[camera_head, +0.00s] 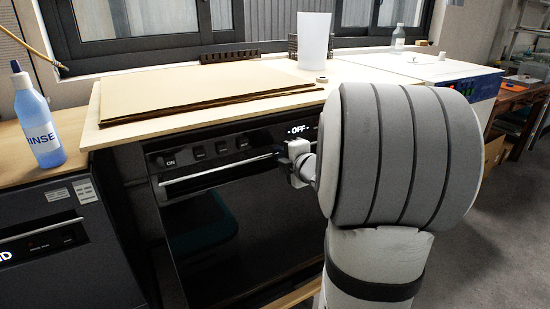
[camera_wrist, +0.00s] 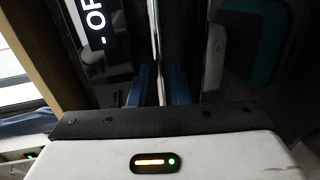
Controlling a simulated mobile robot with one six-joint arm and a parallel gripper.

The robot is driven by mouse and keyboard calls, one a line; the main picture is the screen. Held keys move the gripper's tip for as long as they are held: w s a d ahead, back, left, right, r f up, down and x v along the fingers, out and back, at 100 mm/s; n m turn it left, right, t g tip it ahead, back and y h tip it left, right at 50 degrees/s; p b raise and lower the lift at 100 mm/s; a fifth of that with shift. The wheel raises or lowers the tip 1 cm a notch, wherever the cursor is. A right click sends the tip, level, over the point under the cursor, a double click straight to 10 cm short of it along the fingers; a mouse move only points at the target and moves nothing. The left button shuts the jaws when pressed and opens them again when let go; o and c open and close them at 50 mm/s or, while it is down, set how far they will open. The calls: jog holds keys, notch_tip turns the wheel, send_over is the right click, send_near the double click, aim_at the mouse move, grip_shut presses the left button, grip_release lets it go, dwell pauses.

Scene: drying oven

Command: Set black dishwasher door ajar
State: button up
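The black dishwasher (camera_head: 240,215) stands under the wooden counter, with a glossy front and ON and OFF marks on its panel. Its door looks shut. A silver bar handle (camera_head: 215,173) runs across the top of the door. My gripper (camera_head: 287,158) is at the right end of this handle, partly hidden by my arm. In the wrist view, the handle (camera_wrist: 156,40) runs upright in the picture and reaches down between the blue fingers of my gripper (camera_wrist: 162,88). The fingers lie close on both sides of it; whether they press on it is unclear.
A dark grey appliance (camera_head: 60,240) stands at the left, with a rinse bottle (camera_head: 38,120) on the wooden top above. Flat cardboard sheets (camera_head: 200,85) and a white cup (camera_head: 314,42) are on the counter (camera_head: 120,133). Floor (camera_head: 490,240) at the right is clear.

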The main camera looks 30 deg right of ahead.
jog(key=shift+w+f, duration=0.25)
jog(key=shift+w, duration=0.95)
grip_shut()
